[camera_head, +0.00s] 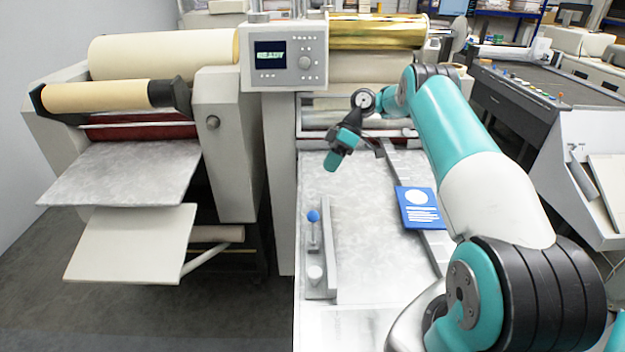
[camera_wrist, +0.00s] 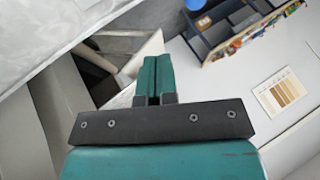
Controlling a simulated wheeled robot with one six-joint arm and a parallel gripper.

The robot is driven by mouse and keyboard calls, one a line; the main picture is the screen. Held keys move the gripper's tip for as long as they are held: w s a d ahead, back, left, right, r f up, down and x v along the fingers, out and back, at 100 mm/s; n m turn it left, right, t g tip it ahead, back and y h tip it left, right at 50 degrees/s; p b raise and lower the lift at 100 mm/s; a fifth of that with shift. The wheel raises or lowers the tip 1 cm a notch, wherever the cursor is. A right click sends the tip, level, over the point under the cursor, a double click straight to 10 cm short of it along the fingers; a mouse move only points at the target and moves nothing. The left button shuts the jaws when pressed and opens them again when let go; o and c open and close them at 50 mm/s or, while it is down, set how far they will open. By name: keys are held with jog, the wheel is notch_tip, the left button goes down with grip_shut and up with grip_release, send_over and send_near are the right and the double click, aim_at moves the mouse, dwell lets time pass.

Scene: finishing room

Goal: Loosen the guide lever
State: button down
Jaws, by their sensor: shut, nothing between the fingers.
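The guide lever, with a blue ball knob (camera_head: 313,216), stands on a grey side guide (camera_head: 331,255) along the left edge of the feed table (camera_head: 365,220). A pale round knob (camera_head: 315,274) sits at the near end of the guide. My gripper (camera_head: 332,163) hangs above the far part of the table, beyond the lever and a little to its right, apart from it. In the wrist view its teal fingers (camera_wrist: 154,65) are together and empty. I cannot make out the lever in the wrist view.
A blue card (camera_head: 419,208) lies over the strip at the table's right. A control panel (camera_head: 285,57) and rollers stand at the back. Another machine with two trays (camera_head: 130,243) is at left. The table between gripper and lever looks clear.

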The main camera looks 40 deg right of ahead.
aim_at(313, 228)
jog(key=shift+s+d+f, duration=0.1)
jog(key=shift+d+f, duration=0.2)
jog(key=shift+d, duration=0.25)
jog(key=shift+s+d+f, duration=0.1)
jog(key=shift+d+f, duration=0.15)
jog(key=shift+d, duration=0.25)
jog(key=shift+f, duration=0.15)
jog(key=b+x, duration=0.9)
jog(key=b, duration=0.1)
jog(key=shift+a, duration=0.2)
jog(key=shift+s+a+p, duration=0.85)
jog(key=shift+s+a, duration=0.55)
jog(key=shift+a, duration=0.15)
